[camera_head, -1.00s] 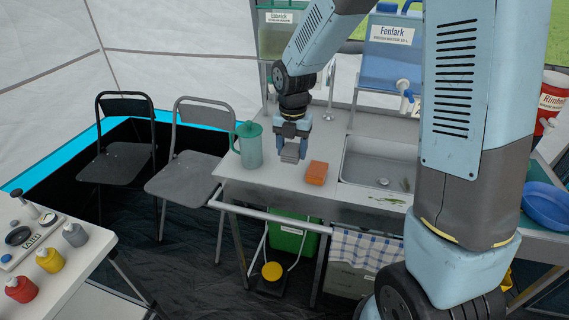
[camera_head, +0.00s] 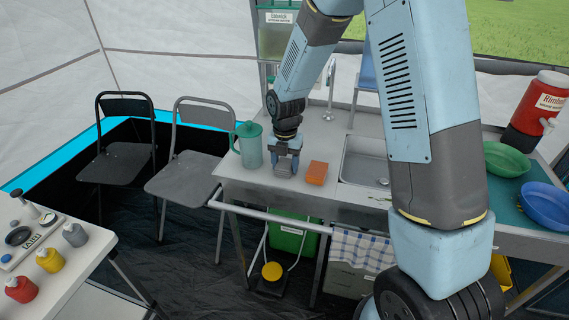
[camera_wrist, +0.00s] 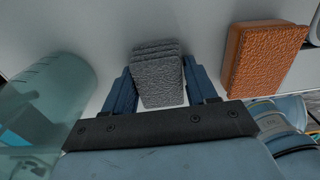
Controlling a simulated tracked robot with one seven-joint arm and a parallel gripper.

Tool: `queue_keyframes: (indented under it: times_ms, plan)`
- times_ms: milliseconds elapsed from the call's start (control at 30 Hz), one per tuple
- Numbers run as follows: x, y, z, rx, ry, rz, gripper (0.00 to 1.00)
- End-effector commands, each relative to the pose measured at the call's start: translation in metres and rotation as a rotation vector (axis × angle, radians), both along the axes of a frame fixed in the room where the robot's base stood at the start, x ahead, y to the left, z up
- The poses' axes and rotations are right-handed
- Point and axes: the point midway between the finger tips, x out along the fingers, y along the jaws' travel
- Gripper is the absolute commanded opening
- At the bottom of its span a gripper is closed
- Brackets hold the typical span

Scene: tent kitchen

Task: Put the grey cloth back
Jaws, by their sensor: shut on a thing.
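The grey cloth (camera_wrist: 158,75) is a folded, textured block. It is between the two blue fingers of my gripper (camera_wrist: 160,92) in the wrist view. In the head view my gripper (camera_head: 284,166) is shut on the cloth (camera_head: 283,169), pointing down at the counter between the green jug and the orange sponge. Whether the cloth touches the counter top is hard to tell.
A translucent green jug (camera_head: 249,146) stands just left of my gripper. An orange sponge (camera_head: 317,172) lies just right of it. The sink (camera_head: 364,168) is further right, partly behind my arm. Green (camera_head: 507,160) and blue (camera_head: 547,205) bowls stand at the right.

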Motion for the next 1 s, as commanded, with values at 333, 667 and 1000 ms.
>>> queue_keyframes:
  times_ms: [333,667,1000]
  plan:
    - [0.0,0.0,-0.001,0.0,0.0,-0.001,0.66]
    - [0.0,0.0,-0.001,0.0,0.0,0.0,0.82]
    - [0.001,0.0,0.025,0.002,-0.003,-0.001,0.82]
